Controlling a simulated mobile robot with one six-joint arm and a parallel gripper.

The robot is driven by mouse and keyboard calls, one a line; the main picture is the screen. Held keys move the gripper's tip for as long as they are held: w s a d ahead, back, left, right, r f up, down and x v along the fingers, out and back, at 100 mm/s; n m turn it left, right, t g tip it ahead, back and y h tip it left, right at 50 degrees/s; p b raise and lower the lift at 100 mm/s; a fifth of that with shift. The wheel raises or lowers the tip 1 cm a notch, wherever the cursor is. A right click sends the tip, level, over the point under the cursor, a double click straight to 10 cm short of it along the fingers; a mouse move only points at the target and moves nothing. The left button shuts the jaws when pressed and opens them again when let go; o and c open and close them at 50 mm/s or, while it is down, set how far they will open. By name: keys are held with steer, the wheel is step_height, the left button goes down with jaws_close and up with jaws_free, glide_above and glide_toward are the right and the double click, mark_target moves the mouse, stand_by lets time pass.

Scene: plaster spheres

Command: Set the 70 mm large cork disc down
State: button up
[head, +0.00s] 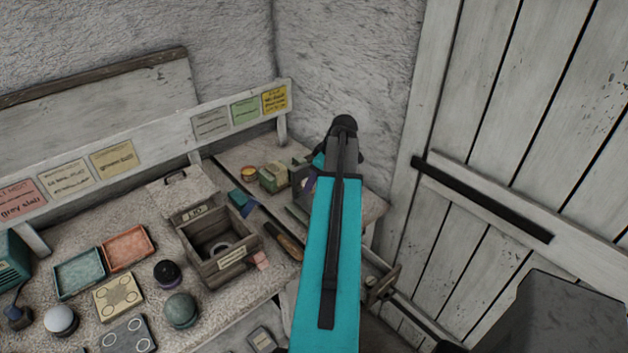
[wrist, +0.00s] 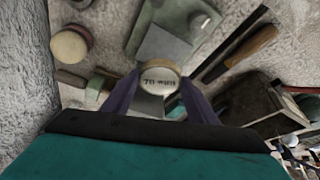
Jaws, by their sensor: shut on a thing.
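My gripper (wrist: 158,92) shows in the wrist view with its two purple fingers on either side of a round pale-topped disc (wrist: 158,77). The disc has dark lettering that seems to read 70 mm, and its side is tan. The fingers are shut on it. A grey block or plate lies close beyond and below it, and I cannot tell whether the disc touches anything. In the head view my teal arm hides the disc and most of the gripper.
A round yellow-topped tin or disc (wrist: 70,45) stands left of the gripper. A wooden-handled tool (wrist: 250,48) lies to the right. A wooden crate (head: 220,262) and coloured trays (head: 127,247) occupy the bench at left.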

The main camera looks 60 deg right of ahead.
steer(key=shift+f+b, duration=1.5)
steer(key=shift+f, duration=1.1)
steer(key=shift+f+b, duration=0.7)
stand_by(0.7)
steer(key=o, duration=1.1)
steer(key=shift+r, duration=0.15)
steer(key=shift+r+p, duration=0.9)
steer(key=shift+r, duration=1)
steer(key=shift+s, duration=0.15)
